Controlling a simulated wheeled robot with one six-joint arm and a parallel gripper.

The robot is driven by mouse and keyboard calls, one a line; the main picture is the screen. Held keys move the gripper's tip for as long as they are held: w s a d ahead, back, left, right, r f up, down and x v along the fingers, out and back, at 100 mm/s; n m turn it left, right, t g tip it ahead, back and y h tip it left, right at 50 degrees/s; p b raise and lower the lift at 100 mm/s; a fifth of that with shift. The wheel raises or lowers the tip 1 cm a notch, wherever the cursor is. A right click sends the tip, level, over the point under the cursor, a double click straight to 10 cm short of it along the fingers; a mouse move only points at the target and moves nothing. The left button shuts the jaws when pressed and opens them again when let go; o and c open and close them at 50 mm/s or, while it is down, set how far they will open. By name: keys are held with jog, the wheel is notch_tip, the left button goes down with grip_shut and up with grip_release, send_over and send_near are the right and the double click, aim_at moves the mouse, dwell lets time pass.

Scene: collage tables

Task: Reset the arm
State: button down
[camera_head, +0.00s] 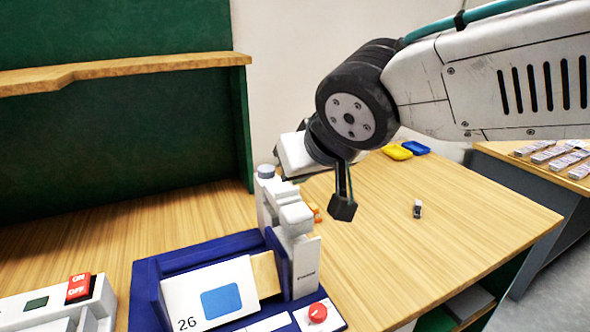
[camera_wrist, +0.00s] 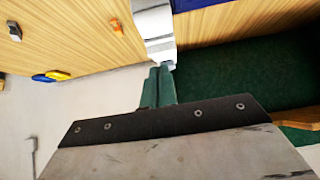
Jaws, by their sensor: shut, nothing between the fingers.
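My gripper (camera_wrist: 161,72) shows in the wrist view as two green fingers side by side, pressed together with nothing between them. In the head view my arm reaches in from the upper right, and the dark end (camera_head: 342,207) of a hanging part is above the wooden table (camera_head: 440,222). It is apart from the tabletop, just right of a white device (camera_head: 290,218) in a blue stand (camera_head: 147,290). The wrist of my arm hides part of the table behind it.
A small grey-and-black item (camera_head: 418,209) lies on the table at right. A shelf (camera_head: 120,69) is at left; another table (camera_head: 520,168) is at right.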

jog(key=s+d+f+n+g+h, duration=0.1)
jog(key=s+d+f, duration=0.3)
jog(key=s, duration=0.4)
jog(key=s+d+f+m+g, duration=0.1)
jog(key=s+d+g, duration=0.1)
jog(key=d, duration=0.4)
jog(key=s+d+f+m+g+h, duration=0.1)
jog(key=s+d+m, duration=0.1)
jog(key=s+d, duration=0.2)
jog(key=s+d+f+m+g+h, duration=0.1)
jog(key=s+d+m+g, duration=0.1)
jog(key=d, duration=0.6)
jog(key=shift+s+f+g, duration=0.25)
jog(key=shift+s+g, duration=0.05)
jog(key=shift+s, duration=0.1)
jog(key=shift+d, duration=0.1)
